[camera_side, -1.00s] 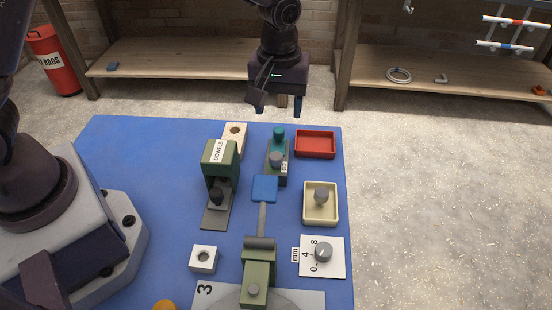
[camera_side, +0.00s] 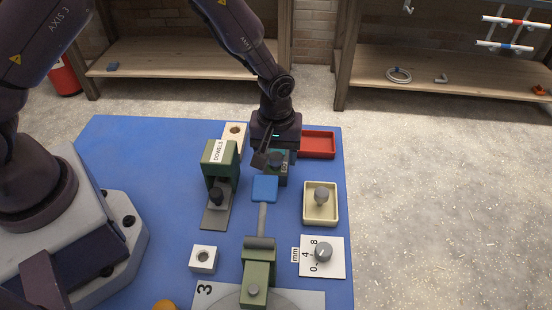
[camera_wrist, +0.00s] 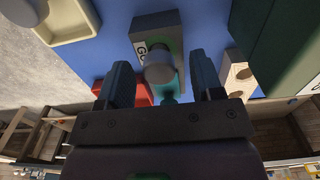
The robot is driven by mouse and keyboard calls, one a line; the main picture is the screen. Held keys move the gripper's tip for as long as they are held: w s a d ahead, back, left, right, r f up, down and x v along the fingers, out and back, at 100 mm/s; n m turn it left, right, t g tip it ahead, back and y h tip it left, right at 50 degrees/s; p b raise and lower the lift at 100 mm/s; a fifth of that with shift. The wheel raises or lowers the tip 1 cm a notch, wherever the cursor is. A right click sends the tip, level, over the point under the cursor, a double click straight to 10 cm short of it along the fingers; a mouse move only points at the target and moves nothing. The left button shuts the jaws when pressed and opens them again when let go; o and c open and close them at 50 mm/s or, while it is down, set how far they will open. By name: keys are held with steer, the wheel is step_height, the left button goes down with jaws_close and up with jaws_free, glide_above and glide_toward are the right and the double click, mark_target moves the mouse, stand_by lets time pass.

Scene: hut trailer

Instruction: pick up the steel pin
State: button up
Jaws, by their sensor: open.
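A grey, round-headed metal piece, which looks like the steel pin (camera_side: 321,195), stands in the cream tray (camera_side: 307,216). It also shows, cut off, at the top left corner of the wrist view (camera_wrist: 22,10). My gripper (camera_wrist: 160,64) is open, its fingers pointing down at the glue stand (camera_wrist: 150,24), with the stand's grey knob and a teal part (camera_wrist: 169,88) between them in that view. No contact can be made out. In the side view my gripper's body hides most of the teal part, and its fingertips are hard to see.
A red tray (camera_side: 318,144) lies just right of my gripper. The green DOWELS holder (camera_side: 220,155) and a pale wooden block (camera_side: 236,131) stand to its left. A blue paddle (camera_side: 264,188), a dial plate (camera_side: 335,266) and a white block (camera_side: 204,259) are nearer. Blue mat is clear at left.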

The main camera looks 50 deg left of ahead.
steer(key=shift+f, duration=0.5)
steer(key=c, duration=1.1)
steer(key=shift+r, duration=0.15)
